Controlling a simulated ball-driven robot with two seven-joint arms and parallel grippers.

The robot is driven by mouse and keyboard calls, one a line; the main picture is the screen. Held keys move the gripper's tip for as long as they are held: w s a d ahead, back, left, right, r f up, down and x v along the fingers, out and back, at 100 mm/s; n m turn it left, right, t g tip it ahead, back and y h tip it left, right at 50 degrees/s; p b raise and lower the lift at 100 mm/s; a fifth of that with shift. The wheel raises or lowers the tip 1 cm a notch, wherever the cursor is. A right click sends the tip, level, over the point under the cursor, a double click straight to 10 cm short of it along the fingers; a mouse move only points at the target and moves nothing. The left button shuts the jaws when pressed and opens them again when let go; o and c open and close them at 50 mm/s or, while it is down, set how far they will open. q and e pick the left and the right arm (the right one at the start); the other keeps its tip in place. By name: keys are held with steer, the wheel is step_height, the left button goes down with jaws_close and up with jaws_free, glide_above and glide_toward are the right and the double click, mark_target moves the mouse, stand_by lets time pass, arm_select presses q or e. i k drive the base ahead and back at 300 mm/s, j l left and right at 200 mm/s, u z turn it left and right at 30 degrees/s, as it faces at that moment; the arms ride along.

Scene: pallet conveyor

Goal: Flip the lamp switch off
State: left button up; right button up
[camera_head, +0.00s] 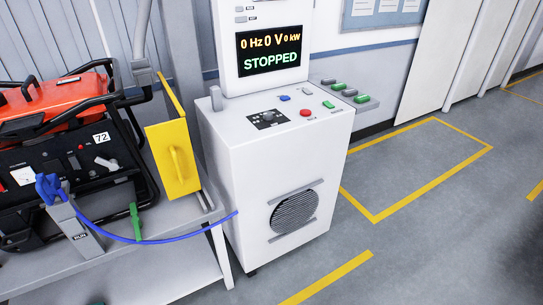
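No switch that I can tell is the lamp switch is legible in the head view. The white control cabinet (265,185) stands in the middle. Its sloped top carries a black plate with a rotary knob (268,118), a blue button (285,98), a red button (305,113), a green button (328,104) and a small grey control (308,90). An upright grey lever (216,98) stands at the top's left edge. The screen (270,50) reads "0 Hz 0 V 0 kW STOPPED". Neither gripper shows.
A red and black generator (60,140) marked 72 sits on a grey bench (190,268) at left. A yellow panel (174,160) stands beside the cabinet. A blue cable (150,240) runs to the cabinet. A side shelf (366,105) holds several green and grey pieces. Floor at right is clear.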

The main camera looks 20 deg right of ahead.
mark_target(307, 90)
steer(key=i+l, duration=1.6)
steer(key=i, duration=0.2)
steer(key=l+z, duration=0.05)
